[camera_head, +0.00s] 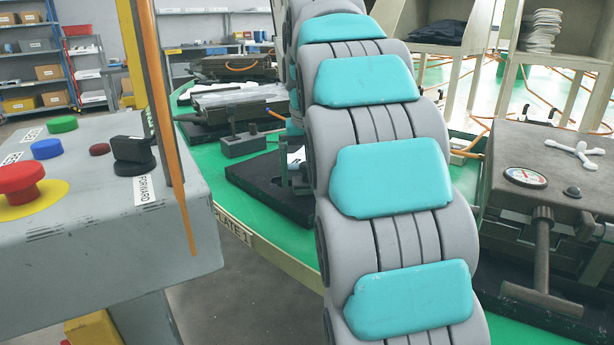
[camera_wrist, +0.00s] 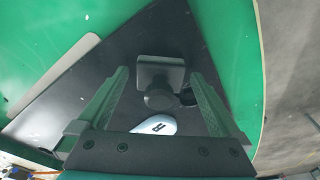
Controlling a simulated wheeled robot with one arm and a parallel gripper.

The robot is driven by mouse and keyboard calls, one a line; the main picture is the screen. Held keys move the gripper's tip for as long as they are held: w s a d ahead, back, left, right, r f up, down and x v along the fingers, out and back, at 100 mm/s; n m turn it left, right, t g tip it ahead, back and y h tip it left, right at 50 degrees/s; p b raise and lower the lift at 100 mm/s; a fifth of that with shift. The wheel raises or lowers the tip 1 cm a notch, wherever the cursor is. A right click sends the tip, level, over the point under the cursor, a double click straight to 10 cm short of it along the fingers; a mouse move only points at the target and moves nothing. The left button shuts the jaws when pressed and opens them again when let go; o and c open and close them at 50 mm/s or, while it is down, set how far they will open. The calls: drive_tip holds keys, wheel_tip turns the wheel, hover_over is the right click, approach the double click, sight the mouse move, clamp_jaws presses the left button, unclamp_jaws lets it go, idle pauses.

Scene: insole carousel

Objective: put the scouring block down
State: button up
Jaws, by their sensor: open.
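My gripper (camera_wrist: 160,77) is open in the wrist view, its two fingers spread over a black plate. Between the fingers is a small dark square block (camera_wrist: 160,68) with a round knob (camera_wrist: 160,99) beside it. I cannot tell for sure whether this is the scouring block. The fingers appear apart from it on both sides. A white rounded piece marked R (camera_wrist: 155,125) shows near the finger bases. In the head view the black plate (camera_head: 272,190) lies on the green carousel top, and my arm hides much of what is on it.
A control box (camera_head: 90,215) with buttons is at left. A grey machine with a gauge (camera_head: 550,180) is at right. Bare green carousel top (camera_head: 270,237) shows before the plate.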

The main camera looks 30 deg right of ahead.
sight(308, 167)
drive_tip(key=r, duration=0.2)
drive_tip(key=s+r+p, duration=0.1)
drive_tip(key=r, duration=0.4)
drive_tip(key=shift+s+a+r, duration=0.2)
drive_tip(key=shift+a+r, duration=0.05)
drive_tip(key=shift+r, duration=0.05)
